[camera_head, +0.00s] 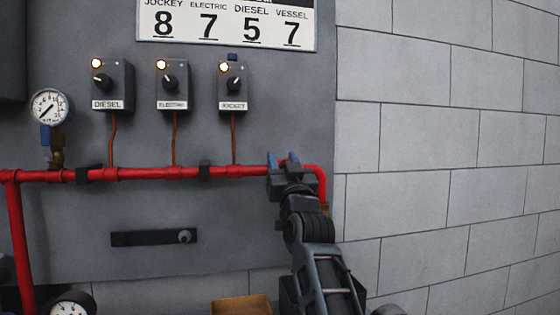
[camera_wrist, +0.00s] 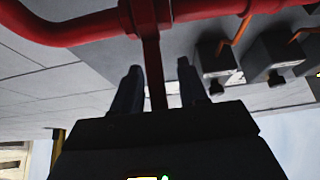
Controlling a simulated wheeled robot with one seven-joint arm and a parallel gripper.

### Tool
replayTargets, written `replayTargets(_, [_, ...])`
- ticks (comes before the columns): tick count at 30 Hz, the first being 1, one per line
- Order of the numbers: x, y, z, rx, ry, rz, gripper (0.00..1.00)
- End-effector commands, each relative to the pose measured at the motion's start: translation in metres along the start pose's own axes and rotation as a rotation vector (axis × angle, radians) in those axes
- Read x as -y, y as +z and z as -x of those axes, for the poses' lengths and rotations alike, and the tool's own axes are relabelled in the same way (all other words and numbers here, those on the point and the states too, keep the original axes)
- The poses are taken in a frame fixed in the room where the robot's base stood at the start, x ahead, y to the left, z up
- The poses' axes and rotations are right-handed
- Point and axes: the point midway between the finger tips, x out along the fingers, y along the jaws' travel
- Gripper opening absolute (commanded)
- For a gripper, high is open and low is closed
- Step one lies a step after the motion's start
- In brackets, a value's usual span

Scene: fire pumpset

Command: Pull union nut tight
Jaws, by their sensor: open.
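A dark red nut-like fitting (camera_wrist: 148,14), likely the union nut, sits on the red pipe (camera_wrist: 215,8) at the top of the wrist view. A straight red bar (camera_wrist: 155,75) runs from it down between my fingers. My gripper (camera_wrist: 160,88) is open, with one finger on each side of the bar and visible gaps at both sides. In the head view my gripper (camera_head: 283,160) is at the right end of the horizontal red pipe (camera_head: 140,173), just before its downward bend. The arm hides the fitting and bar there.
Three control boxes (camera_head: 112,85) with lit lamps hang above the pipe, with thin copper lines down to it. A pressure gauge (camera_head: 49,106) stands at the left. A black bar-shaped piece (camera_head: 153,237) is on the panel below. A block wall (camera_head: 440,150) fills the right.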

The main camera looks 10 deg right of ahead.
Motion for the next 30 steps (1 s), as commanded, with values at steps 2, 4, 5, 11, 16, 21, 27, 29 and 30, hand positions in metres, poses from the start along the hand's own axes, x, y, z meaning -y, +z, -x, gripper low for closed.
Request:
replayTargets(2, [0.001,0.001,0.010,0.001,-0.001,-0.001,0.43])
replayTargets(4, [0.001,0.001,0.021,0.001,-0.002,-0.001,0.43])
replayTargets(5, [0.002,0.000,0.026,0.000,-0.002,0.000,0.43])
replayTargets(11, [0.003,0.000,0.056,0.000,-0.003,0.001,0.43])
replayTargets(16, [0.003,-0.001,0.069,0.000,-0.003,0.000,0.43])
replayTargets(21, [0.003,-0.002,0.071,-0.001,-0.003,0.000,0.43])
replayTargets(27, [0.003,-0.002,0.071,-0.001,-0.003,0.000,0.36])
replayTargets(29, [0.003,-0.001,0.071,-0.001,-0.003,0.000,0.30])
replayTargets(30, [0.003,-0.001,0.071,-0.001,-0.003,0.000,0.26])
